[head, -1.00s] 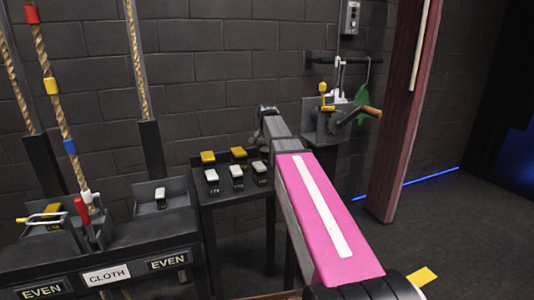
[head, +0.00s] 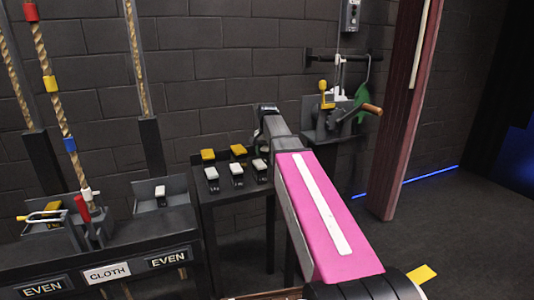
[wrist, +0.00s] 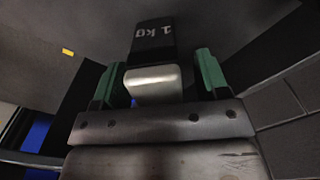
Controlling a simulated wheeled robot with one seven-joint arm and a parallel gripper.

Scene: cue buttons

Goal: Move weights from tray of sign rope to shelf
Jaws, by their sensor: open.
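Weights with white tops (head: 237,169) and yellow tops (head: 208,155) stand on the shelf. A white-topped weight (head: 160,192) sits in the right rope tray (head: 177,205); a yellow one (head: 52,208) is in the left tray.
A CLOTH sign (head: 107,273) sits between two EVEN signs on the rope rack. Ropes rise above it, one with coloured bands. A winch with a wooden handle (head: 372,109) is behind my arm, and a dark red post (head: 402,130) stands at right. Open floor lies right.

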